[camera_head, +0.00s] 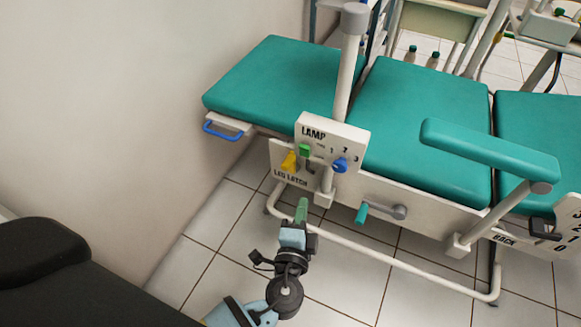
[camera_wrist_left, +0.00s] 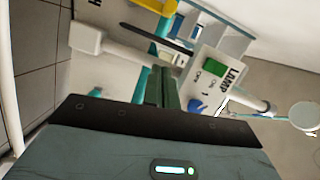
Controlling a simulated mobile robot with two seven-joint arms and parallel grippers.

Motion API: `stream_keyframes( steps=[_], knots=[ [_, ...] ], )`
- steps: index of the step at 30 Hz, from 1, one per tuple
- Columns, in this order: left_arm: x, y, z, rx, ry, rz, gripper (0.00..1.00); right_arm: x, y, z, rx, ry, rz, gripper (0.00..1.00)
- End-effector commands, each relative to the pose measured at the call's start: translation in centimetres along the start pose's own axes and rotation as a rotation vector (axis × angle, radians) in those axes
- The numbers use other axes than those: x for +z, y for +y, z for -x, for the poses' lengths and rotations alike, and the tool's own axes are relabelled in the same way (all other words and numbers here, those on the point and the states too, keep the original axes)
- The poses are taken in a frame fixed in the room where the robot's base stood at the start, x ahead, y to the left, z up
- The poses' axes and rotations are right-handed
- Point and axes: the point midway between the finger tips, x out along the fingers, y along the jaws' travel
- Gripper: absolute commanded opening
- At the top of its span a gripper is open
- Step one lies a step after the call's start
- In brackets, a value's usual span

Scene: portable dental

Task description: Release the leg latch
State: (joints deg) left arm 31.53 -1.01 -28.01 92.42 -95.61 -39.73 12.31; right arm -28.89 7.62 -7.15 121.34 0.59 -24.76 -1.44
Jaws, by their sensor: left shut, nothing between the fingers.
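The leg latch is a yellow handle (camera_head: 289,161) on a white plate marked LEG LATCH (camera_head: 290,180), under the leg end of the teal dental chair (camera_head: 280,80). In the left wrist view the yellow handle (camera_wrist_left: 157,5) is cut off by the top edge. My left gripper (camera_head: 302,205) has its green fingers shut and empty, below and slightly right of the handle and apart from it in the picture. The fingers also show in the left wrist view (camera_wrist_left: 164,88), pointing toward the chair's side. My right gripper is in neither view.
The LAMP panel (camera_head: 332,133), with a green switch (camera_head: 305,151) and blue knob (camera_head: 340,165), stands just right of the latch. A teal-handled crank (camera_head: 362,213), blue handle (camera_head: 222,131) and white floor rail (camera_head: 400,260) are nearby. Tiled floor lies in front.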

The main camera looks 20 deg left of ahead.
Motion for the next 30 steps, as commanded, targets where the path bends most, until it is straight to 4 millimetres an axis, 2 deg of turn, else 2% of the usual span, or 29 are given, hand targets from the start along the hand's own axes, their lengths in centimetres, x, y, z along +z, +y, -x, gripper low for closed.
stream_keyframes(
  steps=[12,16,20,30],
  knots=[
    [-0.1,-0.1,-0.2,-0.006,0.001,-0.003,0.00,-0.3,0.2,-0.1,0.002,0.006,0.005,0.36],
    [-0.1,-0.1,-1.0,-0.008,0.001,-0.003,0.00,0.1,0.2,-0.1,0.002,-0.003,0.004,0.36],
    [-0.1,-0.2,-2.8,-0.009,0.001,-0.003,0.00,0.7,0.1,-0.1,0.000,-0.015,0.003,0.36],
    [-0.1,-0.1,-9.1,-0.007,0.001,-0.003,0.00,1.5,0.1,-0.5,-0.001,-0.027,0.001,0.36]
  ],
)
